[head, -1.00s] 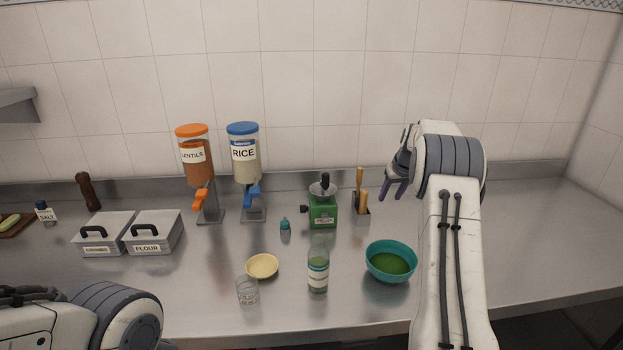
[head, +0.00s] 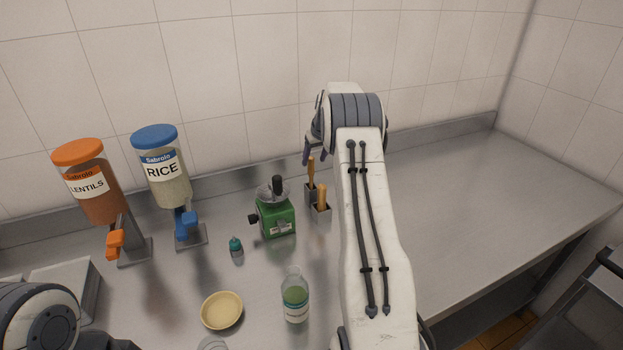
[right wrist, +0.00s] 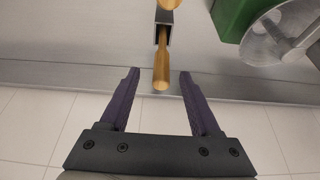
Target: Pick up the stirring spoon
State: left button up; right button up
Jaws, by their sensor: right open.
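Two wooden handles stand in a small dark two-part holder (head: 323,213) on the counter. The taller handle (head: 311,170) is behind the shorter, thicker one (head: 322,197). Their lower ends are hidden, so I cannot tell which is the stirring spoon. My right gripper (head: 312,158) is open and empty, above and behind the holder near the back wall, partly hidden by my arm. In the right wrist view, one handle (right wrist: 161,72) appears between the open fingertips (right wrist: 159,76); contact cannot be judged. The other handle (right wrist: 174,4) is at the top edge. My left gripper is out of view.
A green grinder (head: 276,218) stands just left of the holder. Rice (head: 165,170) and lentils (head: 95,190) dispensers stand farther left. A bottle (head: 295,298), a small teal bottle (head: 236,247) and a yellow bowl (head: 221,310) are in front. The counter's right side (head: 470,205) is clear.

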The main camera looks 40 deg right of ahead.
aim_at(310, 169)
jog(key=shift+p+x, duration=0.35)
jog(key=shift+x, duration=0.8)
jog(key=shift+w+a+f+p, duration=0.15)
jog(key=shift+w+f+p, duration=0.05)
jog(key=shift+w+p, duration=0.15)
jog(key=p+x, duration=0.2)
jog(key=x, duration=0.1)
jog(key=shift+w, duration=0.1)
jog(key=shift+w+d+f, duration=0.2)
jog(key=shift+d+f, duration=0.05)
jog(key=shift+f, duration=0.35)
jog(key=shift+c, duration=0.3)
grip_shut()
